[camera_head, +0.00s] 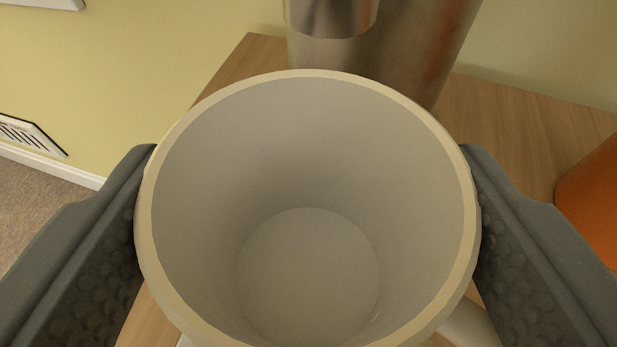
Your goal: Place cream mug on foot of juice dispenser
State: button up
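The cream mug (310,150) fills the middle of the view, seen from above into its empty inside. My gripper (308,200) has one dark grey finger on each side of the mug, and both press against its outer wall near the rim. The mug's handle (470,325) partly shows at the lower right. A metal juice dispenser (425,45) stands just beyond the mug, with a rounded metal part (330,15) at its front. The dispenser's foot is hidden behind the mug, and I cannot tell whether the mug's base touches anything.
A wooden tabletop (510,125) lies beneath, its left edge near the mug. An orange object (595,195) stands at the right. A yellow wall (170,50) rises behind, with a vent (28,135) low at the left above carpet. Bare wood shows between dispenser and orange object.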

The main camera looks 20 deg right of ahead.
jog(key=shift+f, duration=0.1)
jog(key=o, duration=1.2)
jog(key=p+v, duration=0.3)
jog(key=v, duration=0.9)
jog(key=shift+s, duration=0.1)
